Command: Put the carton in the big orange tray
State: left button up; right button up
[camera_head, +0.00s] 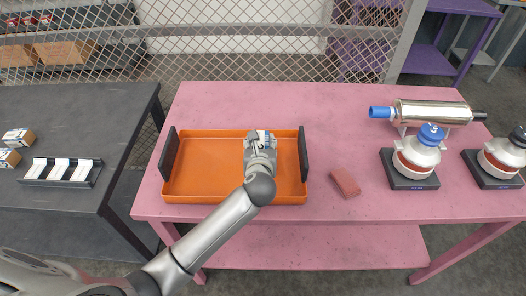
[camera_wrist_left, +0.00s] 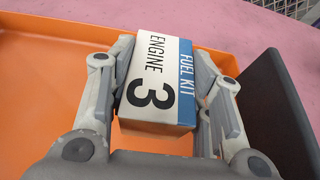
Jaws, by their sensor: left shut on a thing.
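The big orange tray (camera_head: 205,165) lies on the pink table, with a black handle plate at each short end. My left gripper (camera_head: 261,140) is over the right part of the tray. In the left wrist view, the gripper (camera_wrist_left: 163,90) is shut on the carton (camera_wrist_left: 158,85), a white and blue box marked "FUEL KIT ENGINE 3". The orange tray floor (camera_wrist_left: 45,85) shows around and below the carton. I cannot tell whether the carton touches the floor. In the head view the carton (camera_head: 262,134) is mostly hidden by the gripper. My right gripper is not in view.
A reddish block (camera_head: 345,182) lies right of the tray. Further right are a metal cylinder (camera_head: 435,112) and two blue-topped or dark-topped jars on black bases (camera_head: 410,178). A dark table (camera_head: 60,110) at left holds small cartons (camera_head: 18,138) and a white-slotted rack (camera_head: 60,171).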

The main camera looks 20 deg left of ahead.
pick_arm(q)
jog(key=shift+w+d+f, duration=0.2)
jog(key=shift+w+f, duration=0.35)
jog(key=shift+f, duration=0.1)
jog(key=shift+w+f+p, duration=0.1)
jog(key=shift+f+p, duration=0.25)
jog(key=shift+f, duration=1.3)
jog(key=shift+f, duration=0.15)
jog(key=o, duration=1.1)
